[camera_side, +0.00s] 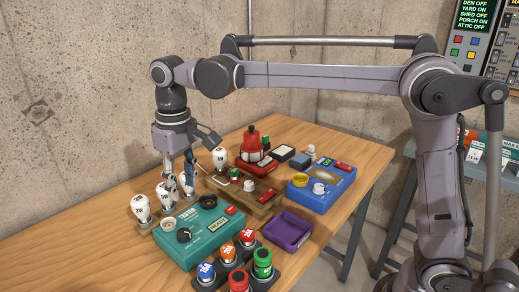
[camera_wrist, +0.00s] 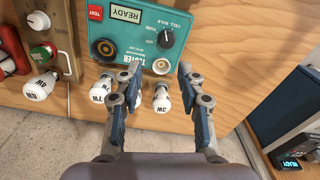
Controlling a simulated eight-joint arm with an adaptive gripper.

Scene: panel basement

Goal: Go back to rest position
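My gripper (camera_side: 177,178) points down over the left part of the wooden table, near a row of white bulbs. Its two fingers stand apart in the wrist view (camera_wrist: 157,112), with nothing clamped between them. A white bulb marked 3W (camera_wrist: 161,99) shows between the fingers in that view; I cannot tell how far below them it is. Another bulb (camera_wrist: 102,89) is partly behind the left finger. In the side view the front bulb (camera_side: 140,208) stands clear of the fingers, while the rear one is partly covered by them.
A teal tester (camera_side: 207,230) with a READY display stands beside the bulbs. A concrete wall (camera_side: 70,100) rises behind.

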